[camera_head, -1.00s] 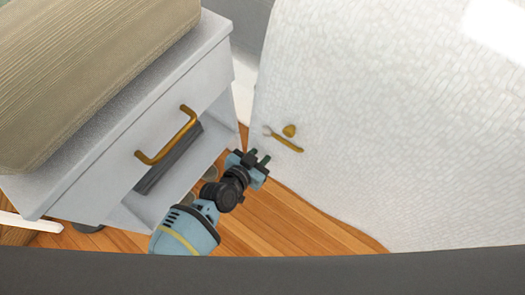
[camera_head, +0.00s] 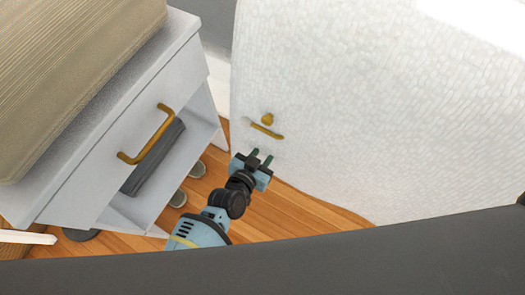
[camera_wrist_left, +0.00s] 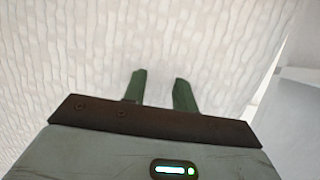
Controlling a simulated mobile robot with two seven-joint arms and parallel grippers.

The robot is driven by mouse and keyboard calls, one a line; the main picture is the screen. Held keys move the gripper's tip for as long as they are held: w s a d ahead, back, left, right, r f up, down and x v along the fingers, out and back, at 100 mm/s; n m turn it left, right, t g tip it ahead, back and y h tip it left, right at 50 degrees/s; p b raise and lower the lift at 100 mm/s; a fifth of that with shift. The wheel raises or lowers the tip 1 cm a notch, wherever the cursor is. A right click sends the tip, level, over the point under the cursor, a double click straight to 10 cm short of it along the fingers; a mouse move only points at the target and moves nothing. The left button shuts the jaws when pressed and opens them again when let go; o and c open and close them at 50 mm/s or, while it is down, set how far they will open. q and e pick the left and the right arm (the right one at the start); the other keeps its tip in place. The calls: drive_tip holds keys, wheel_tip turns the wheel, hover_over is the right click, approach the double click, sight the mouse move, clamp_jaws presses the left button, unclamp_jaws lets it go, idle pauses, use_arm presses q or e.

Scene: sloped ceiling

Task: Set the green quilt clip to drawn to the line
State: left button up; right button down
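On the white quilt-like cover (camera_head: 345,120), a small gold-yellow bar (camera_head: 266,131) lies slanted with a rounded gold knob (camera_head: 267,119) just above it. They are the only clip-like parts I see, and they look gold, not green. My left gripper (camera_head: 261,155) is just below the bar, apart from it in the picture, with its two dark green fingers spread and nothing between them. In the left wrist view the open fingers (camera_wrist_left: 159,88) point at the pale textured cover, and the gold parts do not show. My right gripper is not in view.
A white cabinet (camera_head: 85,185) with a gold handle (camera_head: 147,135) stands to the left, with a beige ribbed cushion (camera_head: 75,75) on top. Wooden floor (camera_head: 285,212) shows between cabinet and cover. A dark grey edge crosses the bottom of the head view.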

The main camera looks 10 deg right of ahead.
use_arm(q)
drive_tip(key=o, duration=0.4)
drive_tip(key=shift+s+d, duration=0.15)
drive_tip(key=shift+d, duration=0.05)
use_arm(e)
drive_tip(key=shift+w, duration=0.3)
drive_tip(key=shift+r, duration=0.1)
use_arm(q)
drive_tip(key=p+v, duration=0.3)
drive_tip(key=v, duration=0.5)
drive_tip(key=shift+p, duration=0.3)
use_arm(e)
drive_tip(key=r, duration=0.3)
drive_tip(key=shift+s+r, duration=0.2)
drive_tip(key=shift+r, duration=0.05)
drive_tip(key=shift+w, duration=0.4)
